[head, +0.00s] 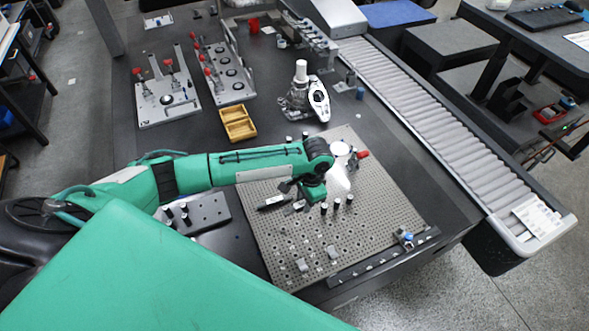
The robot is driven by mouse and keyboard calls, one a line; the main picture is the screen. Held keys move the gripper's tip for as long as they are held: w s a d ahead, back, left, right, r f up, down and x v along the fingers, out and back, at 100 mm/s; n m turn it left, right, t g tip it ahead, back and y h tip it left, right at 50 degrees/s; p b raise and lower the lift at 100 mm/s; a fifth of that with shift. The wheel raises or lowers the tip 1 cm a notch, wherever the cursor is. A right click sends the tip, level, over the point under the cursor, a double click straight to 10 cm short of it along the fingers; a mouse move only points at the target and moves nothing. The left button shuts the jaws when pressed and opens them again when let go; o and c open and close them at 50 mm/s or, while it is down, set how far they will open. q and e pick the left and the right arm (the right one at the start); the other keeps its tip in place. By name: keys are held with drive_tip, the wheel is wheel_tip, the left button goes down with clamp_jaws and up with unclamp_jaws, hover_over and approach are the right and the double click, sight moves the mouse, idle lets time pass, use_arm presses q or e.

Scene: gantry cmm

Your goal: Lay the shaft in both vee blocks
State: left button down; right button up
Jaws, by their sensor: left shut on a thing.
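Two small grey blocks, which look like the vee blocks, stand apart near the front of the perforated plate: one at left (302,264) and one at right (332,252). Nothing is seen lying across them. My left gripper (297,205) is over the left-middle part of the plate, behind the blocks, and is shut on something. A dark bar with a pale mark (272,203) shows beside its fingers; it may be the shaft, but the grip is too small to make out. My right gripper is not in view.
The perforated plate (385,215) also bears several dark pegs, a white object (338,180) and a red-ended part (362,154). A dark rail (370,262) runs along its front edge. A yellow tray (238,123) stands behind. A roller conveyor (430,110) runs at right.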

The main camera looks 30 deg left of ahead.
use_arm(q)
drive_tip(key=p, duration=0.7)
hover_over(332, 255)
drive_tip(key=s+a, duration=0.2)
drive_tip(key=a, duration=0.2)
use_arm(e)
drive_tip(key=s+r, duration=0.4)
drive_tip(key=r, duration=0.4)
use_arm(q)
drive_tip(key=shift+m, duration=0.3)
drive_tip(key=f+b, duration=0.7)
drive_tip(key=shift+s+d+f, duration=0.3)
drive_tip(key=shift+d, duration=0.1)
drive_tip(key=shift+r, duration=0.15)
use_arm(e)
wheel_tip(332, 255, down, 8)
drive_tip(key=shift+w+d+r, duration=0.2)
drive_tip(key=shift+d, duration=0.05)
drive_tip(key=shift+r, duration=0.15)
use_arm(q)
drive_tip(key=shift+p, duration=1.1)
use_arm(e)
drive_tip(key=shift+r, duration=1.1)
use_arm(q)
drive_tip(key=shift+f+b, duration=0.4)
drive_tip(key=shift+f, duration=0.5)
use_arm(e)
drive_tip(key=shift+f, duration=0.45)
